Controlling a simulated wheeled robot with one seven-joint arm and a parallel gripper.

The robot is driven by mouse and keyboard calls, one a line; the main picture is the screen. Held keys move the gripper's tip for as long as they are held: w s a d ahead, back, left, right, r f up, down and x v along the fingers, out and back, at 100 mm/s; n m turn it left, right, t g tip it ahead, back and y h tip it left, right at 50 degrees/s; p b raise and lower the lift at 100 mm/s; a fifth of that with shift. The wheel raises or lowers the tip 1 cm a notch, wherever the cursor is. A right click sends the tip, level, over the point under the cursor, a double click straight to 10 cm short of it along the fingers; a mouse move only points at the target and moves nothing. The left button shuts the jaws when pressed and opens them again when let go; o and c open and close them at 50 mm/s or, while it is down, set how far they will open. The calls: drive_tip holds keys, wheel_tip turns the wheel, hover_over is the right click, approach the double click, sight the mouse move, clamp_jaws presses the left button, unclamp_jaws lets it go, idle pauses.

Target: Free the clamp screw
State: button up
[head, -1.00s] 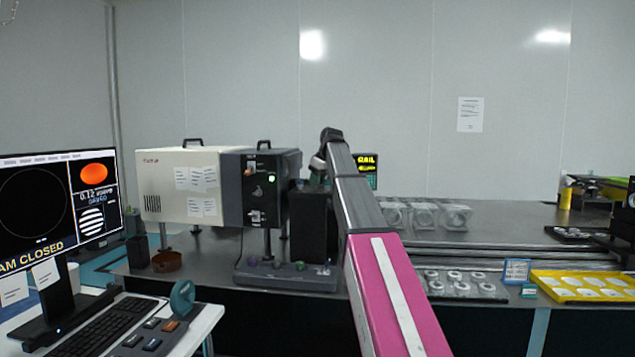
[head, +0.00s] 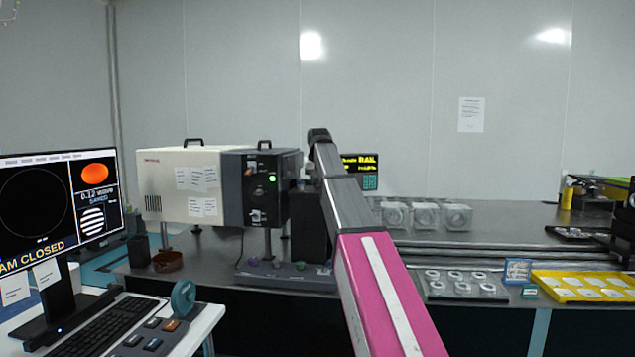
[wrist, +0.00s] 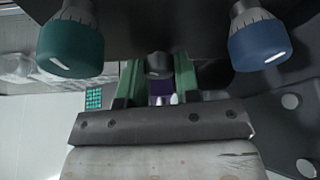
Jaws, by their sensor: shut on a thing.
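In the wrist view my gripper (wrist: 158,75) shows its two green fingers, shut on a small dark rounded piece (wrist: 158,64) between them. This piece appears to be the clamp screw, but most of it is hidden. A purple patch shows just below it. A teal knob (wrist: 70,45) stands to the left of the fingers and a blue knob (wrist: 259,36) to the right, both apart from them. In the head view my arm (head: 375,270) reaches toward the bench beside the dark instrument (head: 262,190) and hides the gripper.
A yellow-text display (head: 360,165) stands behind my arm. Clear blocks with rings (head: 425,215) and a tray of rings (head: 455,284) lie to the right, then a yellow tray (head: 580,286). A monitor (head: 60,215) and keyboard stand at the left front.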

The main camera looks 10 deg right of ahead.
drive_tip(key=shift+a+m+g+h, duration=0.15)
drive_tip(key=shift+m+h, duration=0.25)
drive_tip(key=shift+m, duration=0.7)
drive_tip(key=shift+m+g+h, duration=0.15)
drive_tip(key=shift+m+h, duration=0.25)
drive_tip(key=shift+m, duration=0.7)
drive_tip(key=o, duration=0.9)
drive_tip(key=shift+r, duration=0.1)
drive_tip(key=v, duration=1)
drive_tip(key=shift+s+a+r, duration=0.1)
drive_tip(key=shift+r, duration=0.2)
drive_tip(key=shift+s, duration=0.1)
